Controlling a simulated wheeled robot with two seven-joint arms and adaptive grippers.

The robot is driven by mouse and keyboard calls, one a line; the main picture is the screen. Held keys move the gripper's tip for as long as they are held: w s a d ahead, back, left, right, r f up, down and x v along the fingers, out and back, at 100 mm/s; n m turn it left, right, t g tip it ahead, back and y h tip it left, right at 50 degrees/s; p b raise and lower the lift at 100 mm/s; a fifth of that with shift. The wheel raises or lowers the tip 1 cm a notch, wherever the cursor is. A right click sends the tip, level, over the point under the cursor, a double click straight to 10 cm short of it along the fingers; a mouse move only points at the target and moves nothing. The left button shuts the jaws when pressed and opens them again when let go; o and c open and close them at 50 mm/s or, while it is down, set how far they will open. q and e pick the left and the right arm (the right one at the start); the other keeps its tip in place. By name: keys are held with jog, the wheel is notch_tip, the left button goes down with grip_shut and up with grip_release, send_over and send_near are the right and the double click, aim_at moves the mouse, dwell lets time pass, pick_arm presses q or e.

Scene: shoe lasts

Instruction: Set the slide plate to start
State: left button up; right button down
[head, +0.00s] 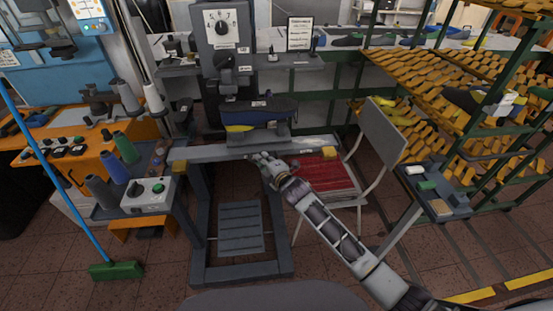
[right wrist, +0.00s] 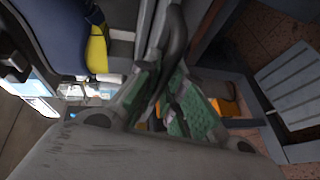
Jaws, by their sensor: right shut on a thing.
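The machine has a long grey horizontal rail (head: 215,152). A grey slide plate (head: 262,138) sits on the rail near its middle, with a blue and yellow shoe last (head: 245,121) above it. My right gripper (head: 262,161) is at the front edge of the rail, just below the slide plate. In the right wrist view, its green-padded fingers (right wrist: 162,92) are shut around a dark curved handle (right wrist: 174,45). The blue and yellow last (right wrist: 97,50) shows beside it. How the handle joins the plate is hidden. My left gripper is not in view.
A dark machine head with a dial (head: 220,24) stands behind the rail. A grey chair with a red seat (head: 325,172) is close to my right arm. A bench with spools and a control box (head: 148,194) is at left. A rack of yellow lasts (head: 440,80) is at right.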

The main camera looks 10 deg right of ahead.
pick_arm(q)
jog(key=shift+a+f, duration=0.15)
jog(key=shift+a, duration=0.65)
pick_arm(e)
jog(key=shift+s+a, duration=0.1)
jog(key=shift+a, duration=2.35)
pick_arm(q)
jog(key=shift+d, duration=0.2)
pick_arm(e)
jog(key=c, duration=1.5)
grip_release()
jog(key=shift+d, duration=0.1)
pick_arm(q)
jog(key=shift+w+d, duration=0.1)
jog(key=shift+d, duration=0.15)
pick_arm(e)
jog(key=shift+v, duration=6)
jog(key=shift+m, duration=0.3)
